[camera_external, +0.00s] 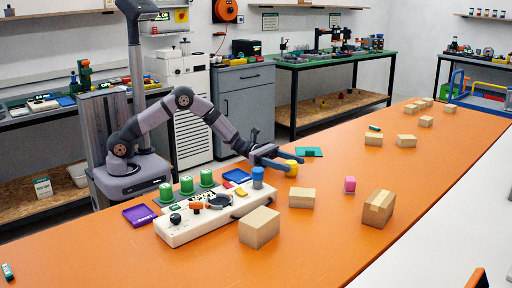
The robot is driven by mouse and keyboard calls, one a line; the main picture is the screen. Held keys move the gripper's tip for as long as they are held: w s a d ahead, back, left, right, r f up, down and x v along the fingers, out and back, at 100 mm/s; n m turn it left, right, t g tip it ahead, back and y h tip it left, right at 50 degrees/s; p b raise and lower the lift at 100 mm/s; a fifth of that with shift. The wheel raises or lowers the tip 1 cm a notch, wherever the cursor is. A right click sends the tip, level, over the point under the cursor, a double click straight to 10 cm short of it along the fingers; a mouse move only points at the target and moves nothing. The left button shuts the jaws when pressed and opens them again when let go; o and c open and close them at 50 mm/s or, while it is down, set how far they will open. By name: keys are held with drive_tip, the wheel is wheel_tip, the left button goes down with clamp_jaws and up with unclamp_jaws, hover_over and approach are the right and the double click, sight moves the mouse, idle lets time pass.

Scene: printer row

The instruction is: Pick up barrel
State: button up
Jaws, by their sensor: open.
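My gripper (290,160) is over the orange table, its fingers pointing right and apart. A small yellow rounded object (292,168) is right at the fingertips; it may be the barrel, but its shape is partly covered by a finger. I cannot tell whether the fingers touch it. A blue cylinder (257,178) stands upright at the back right corner of a white control panel (190,232), left of and nearer than the gripper. Several green cylinders (187,185) stand along the panel's back edge.
Cardboard boxes (259,228) (302,197) (379,208) stand in front and to the right, with a pink block (349,185) between. A teal tray (308,151) lies behind the gripper, and a purple tray (139,215) left of the panel.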

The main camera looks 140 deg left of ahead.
sight(296, 165)
drive_tip(key=shift+w+a, duration=0.15)
drive_tip(key=shift+w, duration=1.05)
drive_tip(key=shift+w+a, duration=0.15)
drive_tip(key=shift+w, duration=1)
drive_tip(key=c, duration=1.1)
